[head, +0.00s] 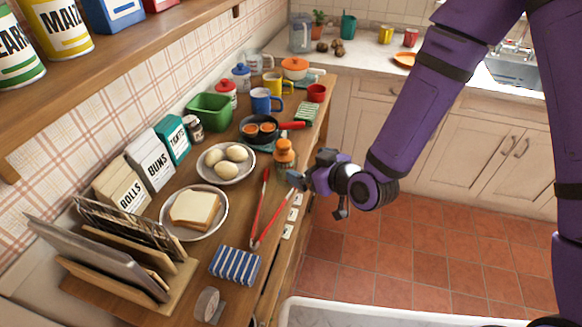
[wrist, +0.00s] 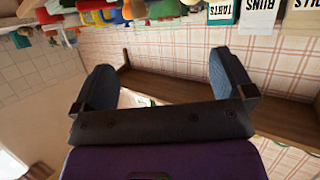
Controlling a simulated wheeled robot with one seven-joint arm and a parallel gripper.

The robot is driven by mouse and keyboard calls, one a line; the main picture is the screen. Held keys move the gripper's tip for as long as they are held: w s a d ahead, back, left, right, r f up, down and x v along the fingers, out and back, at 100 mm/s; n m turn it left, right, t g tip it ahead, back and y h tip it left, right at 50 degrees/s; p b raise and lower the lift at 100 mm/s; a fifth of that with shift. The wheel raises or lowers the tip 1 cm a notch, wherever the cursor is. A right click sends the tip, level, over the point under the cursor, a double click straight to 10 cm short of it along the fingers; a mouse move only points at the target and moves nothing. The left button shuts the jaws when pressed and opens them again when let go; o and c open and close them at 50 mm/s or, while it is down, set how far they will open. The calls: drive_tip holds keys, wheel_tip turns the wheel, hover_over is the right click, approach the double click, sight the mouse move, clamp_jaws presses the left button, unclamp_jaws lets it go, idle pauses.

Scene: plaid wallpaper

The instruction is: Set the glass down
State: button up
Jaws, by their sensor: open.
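My gripper (head: 312,186) is at the right edge of the wooden counter (head: 190,262), close to the orange-lidded jar (head: 284,157). In the wrist view my gripper (wrist: 165,78) has its two dark blue fingers wide apart, with nothing held between them. I cannot make out a drinking glass for certain in either view. A clear jug-like vessel (head: 257,61) stands at the far end of the counter, too small to tell what it is.
Red-handled tongs (head: 259,213), a plate of eggs (head: 208,173), a sandwich plate (head: 170,226) and a striped cloth (head: 235,265) crowd the counter. A pan (head: 247,126) and mugs sit farther back. A shelf (head: 118,62) overhangs the left. Open tiled floor (head: 430,250) lies right.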

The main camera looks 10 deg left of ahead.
sight(279, 153)
drive_tip(key=x, duration=1)
drive_tip(key=shift+w+d, duration=0.1)
drive_tip(key=shift+w, duration=0.05)
drive_tip(key=shift+c, duration=0.5)
drive_tip(key=c, duration=1)
drive_tip(key=shift+r, duration=0.15)
